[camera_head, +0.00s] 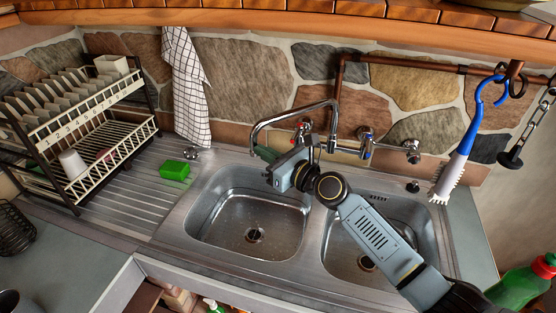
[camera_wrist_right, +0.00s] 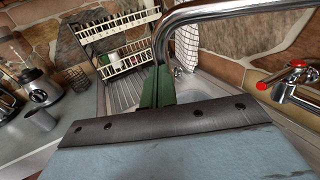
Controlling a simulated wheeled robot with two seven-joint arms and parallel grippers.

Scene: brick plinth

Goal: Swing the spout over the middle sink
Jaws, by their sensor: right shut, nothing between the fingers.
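The chrome spout (camera_head: 296,112) arches left from the wall tap, and its bent-down end shows near the back rim of the left basin (camera_head: 215,215). The right basin (camera_head: 338,248) is partly hidden by my right arm. My right gripper (camera_head: 262,153) has green fingers, shut and empty, beside the spout's downturned end. In the right wrist view the spout (camera_wrist_right: 215,12) crosses the top and bends down to the green fingers (camera_wrist_right: 158,88). The two overlap there, and I cannot tell whether they touch. My left gripper is not in view.
Taps with red (camera_head: 305,126) and blue marks sit on the wall behind. A green sponge (camera_head: 174,170) lies on the drainer, left of the basins. A dish rack (camera_head: 85,125) stands at the left. A blue-handled brush (camera_head: 460,160) hangs at the right.

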